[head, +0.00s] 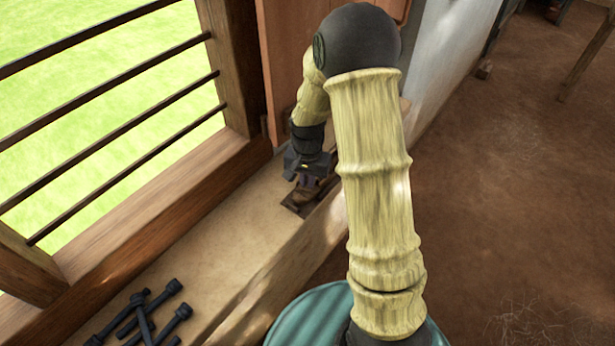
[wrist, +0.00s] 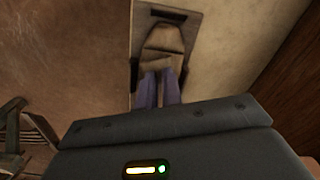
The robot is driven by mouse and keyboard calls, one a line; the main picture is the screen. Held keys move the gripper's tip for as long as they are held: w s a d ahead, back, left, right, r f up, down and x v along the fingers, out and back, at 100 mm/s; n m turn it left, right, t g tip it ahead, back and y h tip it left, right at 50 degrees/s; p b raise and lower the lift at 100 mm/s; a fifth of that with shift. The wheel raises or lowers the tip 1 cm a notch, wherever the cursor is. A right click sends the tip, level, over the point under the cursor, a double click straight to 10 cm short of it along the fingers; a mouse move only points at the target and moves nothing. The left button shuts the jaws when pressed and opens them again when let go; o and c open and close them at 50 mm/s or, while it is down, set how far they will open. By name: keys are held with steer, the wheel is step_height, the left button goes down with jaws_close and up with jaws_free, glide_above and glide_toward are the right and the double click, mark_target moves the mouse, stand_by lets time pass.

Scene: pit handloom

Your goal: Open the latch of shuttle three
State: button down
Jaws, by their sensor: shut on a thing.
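A brown wooden piece, which looks like a shuttle (wrist: 163,38), lies in a dark-edged rectangular holder (wrist: 137,24) on the pale ledge. In the head view the shuttle (head: 299,198) shows only in part below my gripper (head: 307,181). In the wrist view my gripper (wrist: 158,73) has its two purplish fingers close together, pointing at the near end of the shuttle and shut on a part of it. The fingers hide the exact part held. I cannot make out a separate latch or a number.
The pale ledge (head: 195,235) runs below a barred window (head: 110,130). Several dark bolt-like rods (head: 140,318) lie on it at the lower left. A wooden panel (head: 283,60) stands behind my gripper. Brown floor (head: 500,200) is open at the right.

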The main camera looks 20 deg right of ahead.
steer(key=n+p, duration=0.2)
steer(key=n, duration=0.1)
steer(key=shift+r+n, duration=0.1)
steer(key=shift+n, duration=0.3)
steer(key=n+p, duration=0.2)
steer(key=n, duration=0.1)
steer(key=shift+n, duration=0.3)
steer(key=n+p, duration=0.2)
steer(key=n, duration=0.4)
steer(key=shift+p, duration=0.35)
steer(key=c, duration=1.6)
jaws_free()
steer(key=shift+o, duration=0.2)
steer(key=shift+f, duration=0.2)
